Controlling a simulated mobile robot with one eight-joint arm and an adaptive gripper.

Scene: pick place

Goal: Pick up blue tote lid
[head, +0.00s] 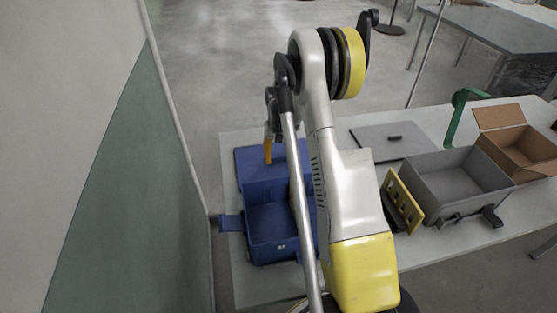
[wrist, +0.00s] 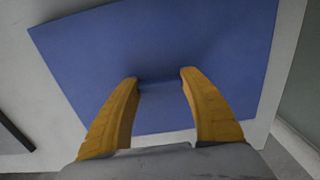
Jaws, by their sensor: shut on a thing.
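The blue tote lid (head: 248,163) is a flat blue panel behind the blue tote on the table, partly hidden by my arm. In the wrist view the lid (wrist: 200,38) fills most of the picture, with a small raised blue handle between my fingers. My gripper (head: 268,158) points down at the lid; its two orange fingers also show in the wrist view (wrist: 159,76), shut on the lid's handle. I cannot tell whether the lid is clear of the table.
The open blue tote (head: 270,224) stands just in front of the lid. A grey lid (head: 385,142), a grey tote (head: 455,187), a yellow slotted piece (head: 403,202) and an open cardboard box (head: 522,152) are to the right. A wall (head: 140,170) runs close on the left.

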